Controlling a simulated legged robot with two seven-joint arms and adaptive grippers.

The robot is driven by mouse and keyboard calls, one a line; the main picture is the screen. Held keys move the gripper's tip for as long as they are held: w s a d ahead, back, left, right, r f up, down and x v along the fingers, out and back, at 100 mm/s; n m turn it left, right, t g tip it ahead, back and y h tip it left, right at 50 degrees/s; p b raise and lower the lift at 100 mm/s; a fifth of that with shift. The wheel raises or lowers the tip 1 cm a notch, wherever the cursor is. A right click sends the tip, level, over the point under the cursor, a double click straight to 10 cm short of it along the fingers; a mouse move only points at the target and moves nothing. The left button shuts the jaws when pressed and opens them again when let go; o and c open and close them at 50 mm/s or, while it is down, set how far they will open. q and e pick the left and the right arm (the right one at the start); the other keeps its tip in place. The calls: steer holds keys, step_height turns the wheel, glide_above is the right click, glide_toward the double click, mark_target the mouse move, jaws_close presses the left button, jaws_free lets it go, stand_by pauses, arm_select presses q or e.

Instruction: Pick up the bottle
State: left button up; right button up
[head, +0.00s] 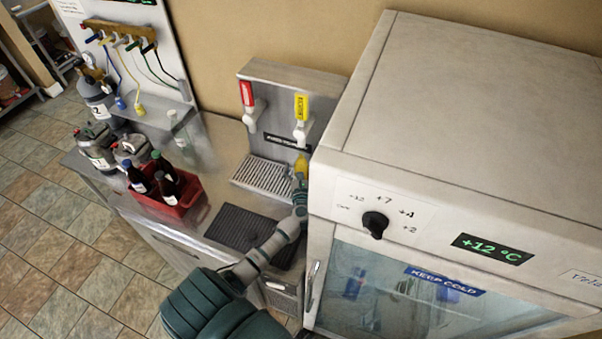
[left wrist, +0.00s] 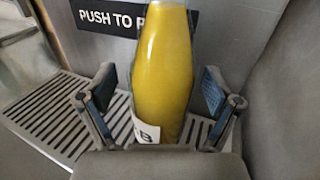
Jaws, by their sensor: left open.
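A bottle of yellow liquid (left wrist: 163,65) stands upright on the drip grate in the left wrist view, with part of a white label showing low on it. In the head view the bottle (head: 301,161) is a small yellow shape below the yellow-handled tap, partly hidden by my gripper. My left gripper (left wrist: 158,98) is open, with one finger on each side of the bottle and a gap visible on both sides. In the head view the left gripper (head: 299,180) is at the right end of the grate. My right gripper is not in view.
A large fridge (head: 480,120) stands close on the right of the gripper. The red-handled tap (head: 249,100) and yellow-handled tap (head: 301,112) are above the drip grate (head: 262,177). A red crate (head: 178,207) of dark bottles and a black mat (head: 240,228) are to the left.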

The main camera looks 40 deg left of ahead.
arm_select(q)
steer(key=shift+s+d+r, duration=0.1)
steer(key=shift+d, duration=0.1)
steer(key=c, duration=0.6)
jaws_close()
steer(key=shift+a+r, duration=0.1)
steer(key=shift+r, duration=0.35)
steer(key=shift+a+r, duration=0.1)
steer(key=shift+r, duration=0.2)
steer(key=s+a+b, duration=0.1)
steer(key=s+a, duration=0.2)
steer(key=s, duration=0.5)
steer(key=s+a, duration=0.3)
steer(key=s, duration=0.5)
steer(key=s+d+b, duration=0.3)
steer(key=s+d, duration=0.1)
steer(key=s, duration=1.1)
